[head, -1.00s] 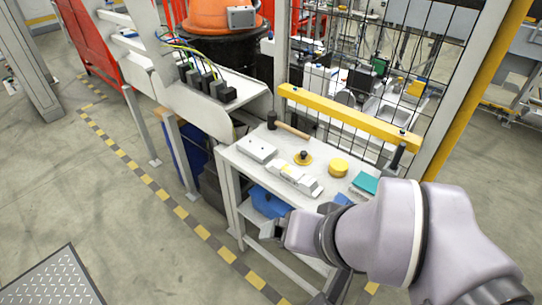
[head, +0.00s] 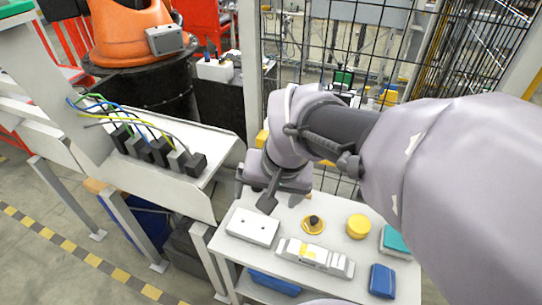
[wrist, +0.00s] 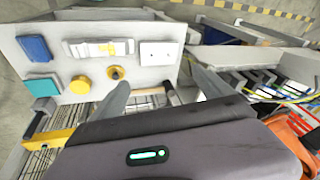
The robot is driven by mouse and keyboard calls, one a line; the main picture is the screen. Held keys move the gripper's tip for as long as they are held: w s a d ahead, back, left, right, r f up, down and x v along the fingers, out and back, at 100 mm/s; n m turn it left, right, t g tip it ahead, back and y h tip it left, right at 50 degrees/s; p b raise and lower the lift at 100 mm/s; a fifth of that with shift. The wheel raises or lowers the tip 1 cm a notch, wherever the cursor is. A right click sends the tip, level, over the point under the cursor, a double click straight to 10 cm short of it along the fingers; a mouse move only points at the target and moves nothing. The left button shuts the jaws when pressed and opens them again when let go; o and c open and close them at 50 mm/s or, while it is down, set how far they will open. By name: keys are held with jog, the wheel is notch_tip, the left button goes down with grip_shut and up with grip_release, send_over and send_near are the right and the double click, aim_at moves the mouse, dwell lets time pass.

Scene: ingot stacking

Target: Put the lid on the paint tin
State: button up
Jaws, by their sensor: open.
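The lid is a flat yellow disc with a black knob (head: 313,225), lying on the white bench (head: 236,272). It also shows in the wrist view (wrist: 116,73). A plain yellow round tin (head: 358,226), which looks like the paint tin, stands right of the lid; it also shows in the wrist view (wrist: 80,85). The two are apart. My gripper (head: 281,201) is over the back left of the bench, left of the lid. In the wrist view my gripper (wrist: 162,85) has its fingers wide apart, nothing between them; one fingertip appears near the lid.
A white block (head: 253,227) and a grey-white part with yellow (head: 315,257) lie in front of the lid. A teal box (head: 395,242) and blue box (head: 382,281) are at the right.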

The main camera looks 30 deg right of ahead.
jog(key=w+d+f+m+g+p, duration=0.2)
jog(key=w+d+f, duration=0.15)
jog(key=d, duration=0.45)
jog(key=m+g+p, duration=0.1)
jog(key=g+p, duration=0.1)
jog(key=p, duration=0.1)
send_over(314, 218)
notch_tip(314, 218, down, 9)
jog(key=f+b, duration=0.1)
jog(key=f, duration=0.3)
jog(key=f+b, duration=0.2)
jog(key=f, duration=0.2)
jog(key=f+b, duration=0.1)
jog(key=f, duration=0.2)
jog(key=shift+s+d+f, duration=0.15)
jog(key=shift+s+f, duration=0.1)
jog(key=shift+f, duration=0.15)
jog(key=f+b, duration=0.1)
jog(key=f, duration=0.1)
jog(key=f+b, duration=0.1)
jog(key=f, duration=0.2)
jog(key=shift+w+f, duration=0.2)
jog(key=shift+f, duration=0.15)
jog(key=shift+r, duration=0.15)
jog(key=shift+c, duration=0.2)
jog(key=c, duration=1.4)
